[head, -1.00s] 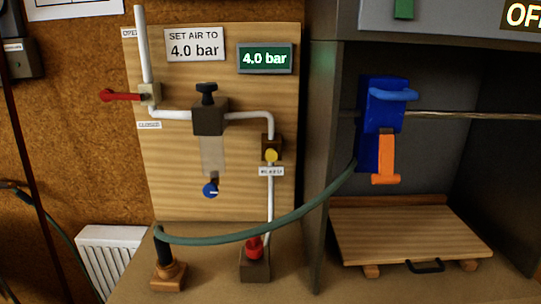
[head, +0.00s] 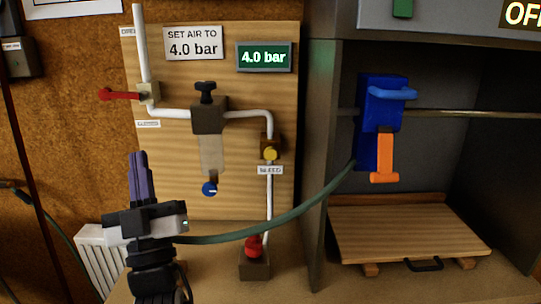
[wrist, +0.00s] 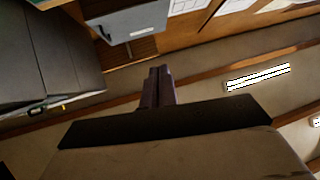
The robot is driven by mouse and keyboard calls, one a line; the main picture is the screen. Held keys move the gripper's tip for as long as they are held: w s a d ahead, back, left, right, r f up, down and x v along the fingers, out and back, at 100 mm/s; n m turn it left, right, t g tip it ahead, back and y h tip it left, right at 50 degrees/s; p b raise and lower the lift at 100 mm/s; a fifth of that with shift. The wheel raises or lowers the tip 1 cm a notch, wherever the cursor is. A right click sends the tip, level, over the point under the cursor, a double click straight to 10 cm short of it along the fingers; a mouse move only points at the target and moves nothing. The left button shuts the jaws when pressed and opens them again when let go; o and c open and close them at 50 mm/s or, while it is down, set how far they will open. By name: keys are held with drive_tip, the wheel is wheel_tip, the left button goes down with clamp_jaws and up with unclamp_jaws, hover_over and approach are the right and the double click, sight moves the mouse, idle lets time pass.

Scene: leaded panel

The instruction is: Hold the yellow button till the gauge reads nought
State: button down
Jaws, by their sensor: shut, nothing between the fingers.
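The yellow button (head: 270,153) sits on a dark block on the white pipe at the right of the wooden panel, above a small label that seems to read "BLEED". The gauge (head: 264,57) is a green display above it and reads 4.0 bar. My gripper (head: 137,155) is in the lower left of the head view, pointing up, with its fingers shut and empty. It is left of the yellow button and well apart from it in the picture. The wrist view shows the closed fingers (wrist: 158,72), with no button in sight.
A red lever (head: 120,95), a dark-knobbed regulator (head: 208,110) and a blue knob (head: 209,189) are on the panel. A red button (head: 254,246) stands below on the bench. A green hose (head: 270,228) runs to the blue tool (head: 381,115) in the grey cabinet.

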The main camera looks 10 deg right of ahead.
drive_tip(key=w+d+f+m+g+h, duration=0.2)
drive_tip(key=d+f+m+h, duration=0.1)
drive_tip(key=d+h, duration=0.4)
drive_tip(key=w+d+f+m+g+h, duration=0.3)
drive_tip(key=d+f+h, duration=0.2)
drive_tip(key=d, duration=0.9)
drive_tip(key=h, duration=0.3)
drive_tip(key=shift+g+h, duration=0.3)
drive_tip(key=shift+w+d, duration=0.1)
drive_tip(key=shift+w, duration=0.1)
approach(273, 151)
drive_tip(key=shift+s+r+x, duration=0.15)
drive_tip(key=shift+x, duration=0.75)
drive_tip(key=shift+s+r+x, duration=0.1)
drive_tip(key=shift+r+x, duration=0.05)
drive_tip(key=shift+x, duration=0.75)
drive_tip(key=shift+s+r+x, duration=0.15)
drive_tip(key=shift+x, duration=0.75)
drive_tip(key=shift+w+d, duration=0.1)
drive_tip(key=shift+w, duration=0.1)
drive_tip(key=shift+w+b, duration=0.25)
drive_tip(key=shift+b, duration=0.05)
drive_tip(key=shift+w+d, duration=0.15)
drive_tip(key=shift+w, duration=0.35)
idle(1.1)
